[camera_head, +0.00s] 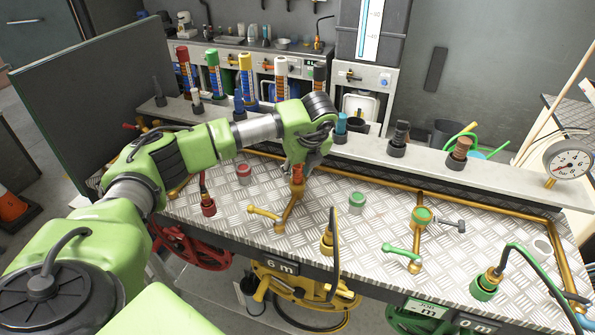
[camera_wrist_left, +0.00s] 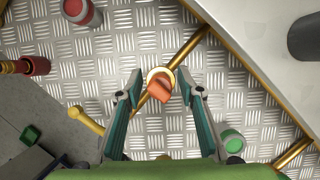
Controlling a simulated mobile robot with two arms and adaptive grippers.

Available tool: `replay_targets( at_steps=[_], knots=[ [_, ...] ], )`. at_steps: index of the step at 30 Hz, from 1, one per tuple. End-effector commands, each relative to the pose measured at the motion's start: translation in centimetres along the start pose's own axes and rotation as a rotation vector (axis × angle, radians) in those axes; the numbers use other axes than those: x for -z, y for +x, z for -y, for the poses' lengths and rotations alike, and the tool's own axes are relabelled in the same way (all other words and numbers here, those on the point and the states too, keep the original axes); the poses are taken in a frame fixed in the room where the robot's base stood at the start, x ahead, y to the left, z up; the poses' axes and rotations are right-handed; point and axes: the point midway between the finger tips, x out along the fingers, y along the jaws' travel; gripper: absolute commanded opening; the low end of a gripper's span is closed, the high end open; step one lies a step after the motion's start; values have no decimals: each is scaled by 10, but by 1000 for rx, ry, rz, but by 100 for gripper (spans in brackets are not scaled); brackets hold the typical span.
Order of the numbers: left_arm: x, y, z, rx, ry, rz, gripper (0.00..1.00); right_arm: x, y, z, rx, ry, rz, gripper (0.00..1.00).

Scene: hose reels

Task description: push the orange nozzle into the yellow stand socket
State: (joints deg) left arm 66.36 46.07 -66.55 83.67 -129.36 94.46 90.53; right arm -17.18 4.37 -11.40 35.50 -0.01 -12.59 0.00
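The orange nozzle (camera_head: 297,172) stands at the yellow stand (camera_head: 291,205) on the metal bench, just below my left gripper (camera_head: 308,165). In the left wrist view the nozzle (camera_wrist_left: 159,91) lies between the two spread fingers of my left gripper (camera_wrist_left: 162,88), with a visible gap on each side. The pale yellow socket rim (camera_wrist_left: 161,74) shows around the far end of the nozzle. The nozzle looks slanted there. How deep it sits in the socket I cannot tell. My right gripper is not in view.
A red-topped socket (camera_head: 244,173) and a green-topped socket (camera_head: 357,202) stand on either side. A yellow hose end (camera_head: 328,240) rises at the bench's front edge. A raised shelf (camera_head: 365,147) with several nozzles runs behind.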

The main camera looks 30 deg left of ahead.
Motion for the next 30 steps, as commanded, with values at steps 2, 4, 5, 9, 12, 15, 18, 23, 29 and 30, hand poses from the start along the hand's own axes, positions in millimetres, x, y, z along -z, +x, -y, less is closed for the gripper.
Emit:
replay_targets(
  at_steps=[2, 4, 5, 9, 12, 15, 18, 23, 29, 30],
  knots=[
    [0, 0, 0, 0, 0, 0, 35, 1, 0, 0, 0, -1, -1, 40],
    [0, 0, 0, 0, 0, 0, 35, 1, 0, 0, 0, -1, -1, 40],
    [0, 0, 0, 0, 0, 0, 35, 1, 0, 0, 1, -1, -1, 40],
    [-1, -2, 0, 0, 0, 0, 35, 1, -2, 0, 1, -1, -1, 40],
    [-3, -7, 0, 1, 0, 0, 35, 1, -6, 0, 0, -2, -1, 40],
    [-1, -18, 2, 5, 0, 1, 35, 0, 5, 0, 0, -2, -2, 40],
    [-1, -39, 2, 7, 0, 2, 35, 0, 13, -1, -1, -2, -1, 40],
    [0, -75, 2, 7, 0, 2, 35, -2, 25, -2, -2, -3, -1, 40],
    [-1, -109, 1, 3, 0, 1, 35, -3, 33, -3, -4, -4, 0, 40],
    [-1, -114, 1, 4, 0, 0, 35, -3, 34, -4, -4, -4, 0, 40]
  ],
)
